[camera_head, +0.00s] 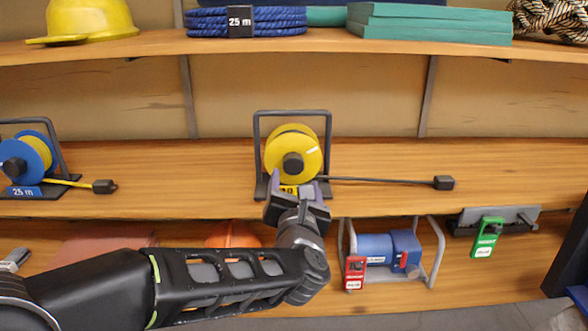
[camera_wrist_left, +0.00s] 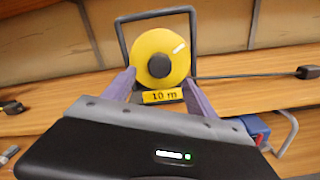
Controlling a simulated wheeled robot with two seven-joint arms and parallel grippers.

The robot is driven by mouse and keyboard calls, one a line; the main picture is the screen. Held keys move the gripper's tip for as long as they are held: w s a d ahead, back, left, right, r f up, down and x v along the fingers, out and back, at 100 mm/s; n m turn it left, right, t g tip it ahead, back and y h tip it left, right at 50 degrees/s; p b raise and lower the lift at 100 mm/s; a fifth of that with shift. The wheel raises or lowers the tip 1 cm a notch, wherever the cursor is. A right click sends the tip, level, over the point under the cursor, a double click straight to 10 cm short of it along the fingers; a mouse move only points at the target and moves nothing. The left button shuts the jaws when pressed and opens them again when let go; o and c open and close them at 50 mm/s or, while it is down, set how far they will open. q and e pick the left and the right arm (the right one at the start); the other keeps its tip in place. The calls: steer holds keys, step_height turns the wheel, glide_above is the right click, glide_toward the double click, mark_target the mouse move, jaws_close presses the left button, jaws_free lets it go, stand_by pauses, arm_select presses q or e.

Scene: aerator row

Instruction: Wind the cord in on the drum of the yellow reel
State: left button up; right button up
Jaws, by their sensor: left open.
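The yellow reel (camera_head: 293,150) stands upright in a dark frame on the middle shelf, with a dark hub at the drum's centre. Its dark cord (camera_head: 390,181) runs out to the right along the shelf and ends in a black plug (camera_head: 443,182). My left gripper (camera_head: 297,187) is open in front of the reel's lower part. In the left wrist view the drum (camera_wrist_left: 161,58) shows ahead between the two fingers (camera_wrist_left: 160,92), with a yellow "10 m" label (camera_wrist_left: 163,96) below it. The fingers look apart from the drum and hub. My right gripper is not in view.
A blue machine in a grey frame (camera_head: 436,255) and a green tag (camera_head: 487,237) are below right. The shelf right of the plug is clear.

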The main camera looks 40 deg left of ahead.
mark_target(294, 167)
arm_select(q)
steer(key=x, duration=0.7)
steer(key=shift+w+a+b, duration=0.1)
steer(key=shift+a+b, duration=0.05)
steer(key=shift+b, duration=0.15)
steer(key=c, duration=1.4)
